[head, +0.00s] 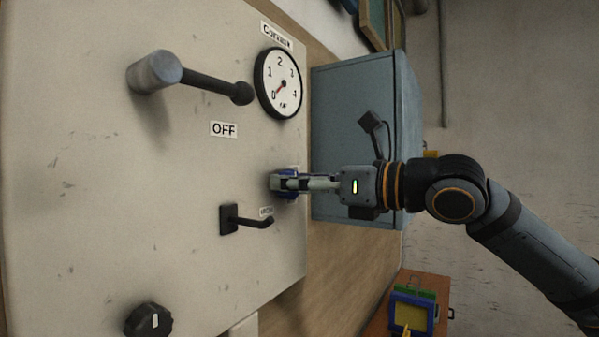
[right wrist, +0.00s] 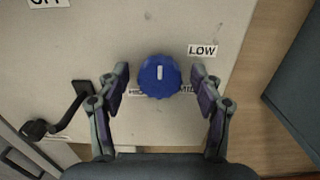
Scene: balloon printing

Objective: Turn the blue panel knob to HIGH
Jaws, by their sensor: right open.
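The blue panel knob (right wrist: 159,85) sits on the pale panel in the right wrist view, its white pointer mark upright in that picture. A LOW label (right wrist: 202,50) is at its upper right. Two more labels lie just below it, partly hidden by the knob and fingers; the right one seems to read MID. My right gripper (right wrist: 159,75) is open, with one finger on each side of the knob and a visible gap on both sides. In the head view my right gripper (head: 277,184) covers most of the knob (head: 292,172). My left gripper is not in view.
The panel (head: 130,220) also carries a grey cylinder with a dark lever (head: 215,86), a round gauge (head: 278,83) with its needle near 0, an OFF label (head: 224,129), a small black crank (head: 245,219) and a black knob (head: 148,319). A blue-grey box (head: 350,100) stands beside the panel.

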